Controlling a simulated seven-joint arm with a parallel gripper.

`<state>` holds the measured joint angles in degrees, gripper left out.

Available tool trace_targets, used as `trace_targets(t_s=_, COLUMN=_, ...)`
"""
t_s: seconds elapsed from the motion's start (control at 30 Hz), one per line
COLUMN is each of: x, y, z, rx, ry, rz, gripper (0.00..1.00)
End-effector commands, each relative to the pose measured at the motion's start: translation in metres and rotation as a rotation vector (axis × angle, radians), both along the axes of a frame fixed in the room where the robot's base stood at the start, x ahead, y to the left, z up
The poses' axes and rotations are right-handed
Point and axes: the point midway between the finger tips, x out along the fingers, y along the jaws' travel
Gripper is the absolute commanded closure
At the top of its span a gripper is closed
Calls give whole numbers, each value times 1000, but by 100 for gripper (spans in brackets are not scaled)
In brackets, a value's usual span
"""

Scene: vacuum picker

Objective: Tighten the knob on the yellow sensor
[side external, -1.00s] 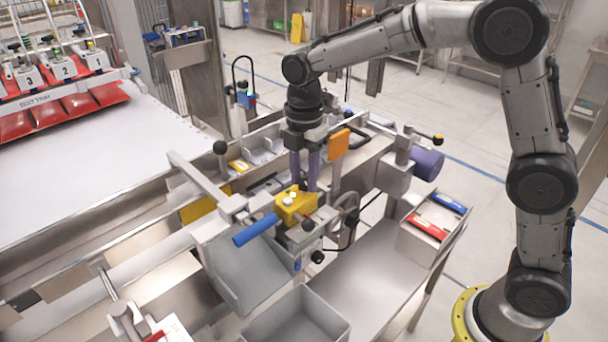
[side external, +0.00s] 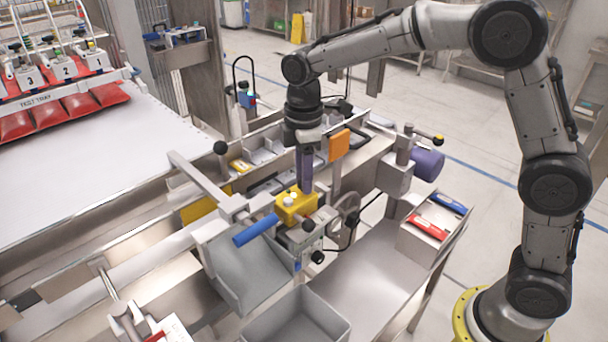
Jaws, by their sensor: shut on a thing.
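The yellow sensor (side external: 292,211) is a small yellow block on the metal frame, beside the blue handle. Small white round parts show on its top. My gripper (side external: 306,189) points straight down with its purple fingers at the back right of the sensor's top. The fingers line up in this view and look like one column. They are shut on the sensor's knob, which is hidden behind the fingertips.
A blue-handled lever (side external: 256,230) lies just left of the sensor. A black ball knob (side external: 220,147) stands on the frame behind. An orange block (side external: 339,144) is close on the right of my gripper.

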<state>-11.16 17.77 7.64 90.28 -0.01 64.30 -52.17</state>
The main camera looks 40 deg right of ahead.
Motion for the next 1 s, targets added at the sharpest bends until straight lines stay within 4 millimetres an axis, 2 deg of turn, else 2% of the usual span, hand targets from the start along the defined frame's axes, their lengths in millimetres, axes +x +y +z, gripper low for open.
trace_targets(t_s=1.0, x=2, y=-3, z=1, rx=0, ry=0, rz=-967, gripper=100)
